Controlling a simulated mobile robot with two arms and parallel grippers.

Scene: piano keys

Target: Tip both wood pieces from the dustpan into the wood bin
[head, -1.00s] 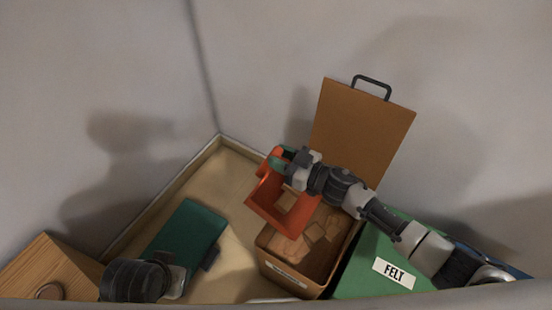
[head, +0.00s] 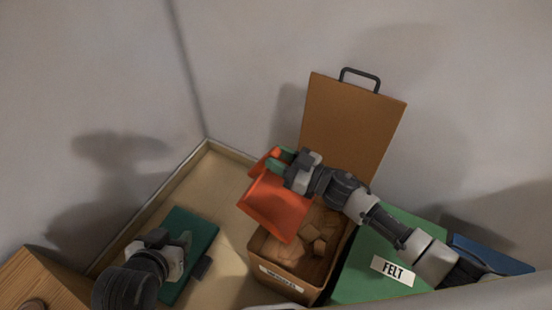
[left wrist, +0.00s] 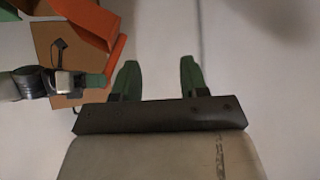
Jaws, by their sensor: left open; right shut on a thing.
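The orange-red dustpan (head: 277,208) is tilted above the wood bin (head: 294,285), its front edge low over the opening. My right gripper (head: 284,157) is shut on the dustpan near its handle. No wood piece shows on the visible face of the dustpan. Several wood pieces (head: 312,240) lie inside the bin; I cannot tell which came from the dustpan. The bin's brown lid (head: 352,125) stands open behind it. My left gripper (left wrist: 156,70) is open and empty; in the head view it is over the green pad. The left wrist view also shows the dustpan (left wrist: 85,18).
A green bin labelled FELT (head: 350,283) stands right of the wood bin, with a blue object (head: 490,256) beyond it. A dark green pad (head: 192,226) lies on the tray floor at left. A wooden block (head: 45,285) is at lower left.

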